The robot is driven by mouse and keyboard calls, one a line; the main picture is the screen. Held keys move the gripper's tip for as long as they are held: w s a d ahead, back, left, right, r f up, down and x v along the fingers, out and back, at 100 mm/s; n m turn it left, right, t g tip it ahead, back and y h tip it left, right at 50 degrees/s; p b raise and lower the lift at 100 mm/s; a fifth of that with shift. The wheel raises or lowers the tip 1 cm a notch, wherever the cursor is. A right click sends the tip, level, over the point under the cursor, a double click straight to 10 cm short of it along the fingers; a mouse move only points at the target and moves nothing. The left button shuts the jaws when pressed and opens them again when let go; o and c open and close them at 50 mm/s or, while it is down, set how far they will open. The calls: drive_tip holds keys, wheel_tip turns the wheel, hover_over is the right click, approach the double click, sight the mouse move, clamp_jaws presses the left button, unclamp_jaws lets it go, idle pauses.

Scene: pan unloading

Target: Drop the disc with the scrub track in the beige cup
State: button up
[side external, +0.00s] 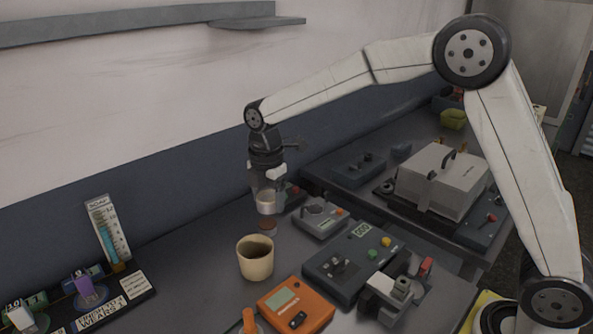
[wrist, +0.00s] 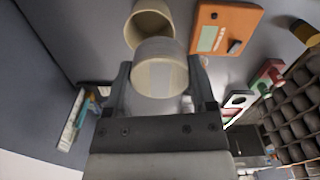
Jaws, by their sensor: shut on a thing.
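My gripper (side external: 266,190) is shut on a cream, round-faced disc (side external: 265,203), which looks thick from the side. In the wrist view the disc (wrist: 158,77) sits between my two fingers (wrist: 160,90), and a paler straight band crosses its face, like a scrub track. The beige cup (side external: 255,262) stands upright on the bench, with a dark interior. My gripper and the disc are above it and slightly farther back. In the wrist view the cup (wrist: 150,20) shows just beyond the disc, which hides part of it.
A grey device (side external: 320,217) is behind that. Bench left of the cup is clear up to a labelled rack (side external: 105,298).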

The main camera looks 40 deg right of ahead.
drive_tip(key=shift+w+a+r, duration=0.35)
drive_tip(key=shift+w+a, duration=0.45)
drive_tip(key=shift+w, duration=0.05)
drive_tip(key=shift+f, duration=0.1)
drive_tip(key=shift+f, duration=2.95)
drive_tip(key=o, duration=1.3)
drive_tip(key=shift+r, duration=3.95)
drive_tip(key=shift+s+d, duration=0.1)
drive_tip(key=shift+d, duration=0.05)
